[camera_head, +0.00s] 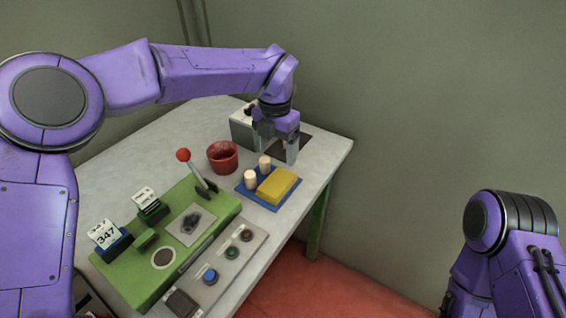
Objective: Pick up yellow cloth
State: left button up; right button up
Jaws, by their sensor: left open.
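The yellow cloth (277,185) looks like a folded block. It lies on the right part of a blue tray (256,199), beside two pale cork stoppers (250,178). My left gripper (277,158) points down just behind the cloth, near the table's back right. It is open, with its fingers apart from the cloth as far as I can tell. Part of the far finger is hidden by the near parts of the gripper. My right arm shows at the lower right edge, but its gripper is out of view.
A red cup (223,158) stands left of the tray. A grey box (241,130) is behind my gripper. A green machine with a red-knobbed lever (196,172) and number cards (106,235) fills the front left. A panel with buttons (210,276) lies along the front edge.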

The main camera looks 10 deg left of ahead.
aim_at(277, 181)
pick_arm(q)
jog(key=shift+w+f, duration=0.3)
jog(key=shift+f, duration=0.5)
jog(key=shift+s+f+p, duration=0.15)
jog(key=shift+s+f, duration=0.15)
jog(key=shift+f, duration=0.3)
jog(key=shift+s+f+p, duration=0.15)
jog(key=shift+s+f, duration=0.15)
jog(key=shift+f, duration=0.6)
jog(key=f, duration=0.1)
jog(key=f+p, duration=0.1)
jog(key=f, duration=0.2)
jog(key=shift+w+d+f+p, duration=0.1)
jog(key=shift+w+f+p, duration=0.25)
jog(key=shift+s+f, duration=0.15)
jog(key=shift+f, duration=0.25)
jog(key=c, duration=0.7)
pick_arm(e)
notch_tip(277, 181, up, 2)
jog(key=shift+r, duration=0.2)
